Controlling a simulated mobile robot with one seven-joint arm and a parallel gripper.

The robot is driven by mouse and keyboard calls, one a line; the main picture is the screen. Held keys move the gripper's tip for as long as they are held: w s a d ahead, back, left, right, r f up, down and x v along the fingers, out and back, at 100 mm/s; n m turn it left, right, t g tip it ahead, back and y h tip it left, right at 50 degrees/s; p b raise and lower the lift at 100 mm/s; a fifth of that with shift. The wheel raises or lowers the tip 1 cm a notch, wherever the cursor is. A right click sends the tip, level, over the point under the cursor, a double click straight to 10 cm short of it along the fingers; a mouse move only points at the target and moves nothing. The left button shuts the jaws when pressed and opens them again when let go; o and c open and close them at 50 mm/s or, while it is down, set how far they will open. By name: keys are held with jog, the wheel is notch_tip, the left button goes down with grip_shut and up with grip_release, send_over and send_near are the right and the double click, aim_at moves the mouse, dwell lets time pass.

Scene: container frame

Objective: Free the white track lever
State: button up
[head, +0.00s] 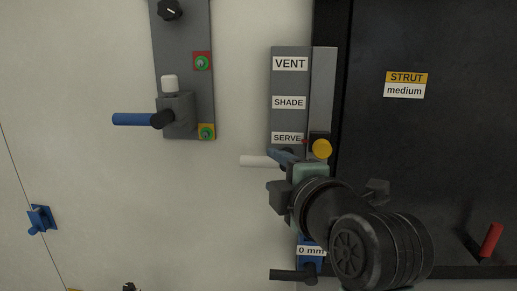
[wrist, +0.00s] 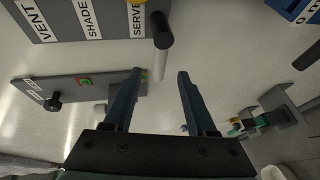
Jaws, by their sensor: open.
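The white track lever (head: 258,161) sticks out to the left just below the SERVE label on the grey track plate (head: 290,85). In the wrist view the white lever (wrist: 160,64) runs from a black hub (wrist: 161,28) towards my gripper. My gripper (head: 274,170) is open and empty close to the lever, with its blue fingers pointing left in the head view. In the wrist view the lever lines up with the gap between the fingertips (wrist: 161,75). I cannot tell whether it is between them in depth. My gripper hides part of the lever's root in the head view.
A yellow knob (head: 322,148) sits right of SERVE. Below are a blue block marked 0 mm (head: 311,251) and a black lever (head: 288,275). A blue-handled lever (head: 134,119) is on the upper left panel. A dark panel (head: 430,150) with a red handle (head: 491,240) is at right.

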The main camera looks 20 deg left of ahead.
aim_at(259, 158)
jog(key=p+x, duration=0.4)
jog(key=x, duration=0.5)
jog(key=shift+w+a+r, duration=0.1)
jog(key=shift+w, duration=0.1)
jog(key=shift+w+a+f+p, duration=0.3)
jog(key=shift+w+a+p, duration=0.1)
jog(key=shift+w+p, duration=0.1)
jog(key=shift+c, duration=0.2)
grip_shut()
dwell(0.5)
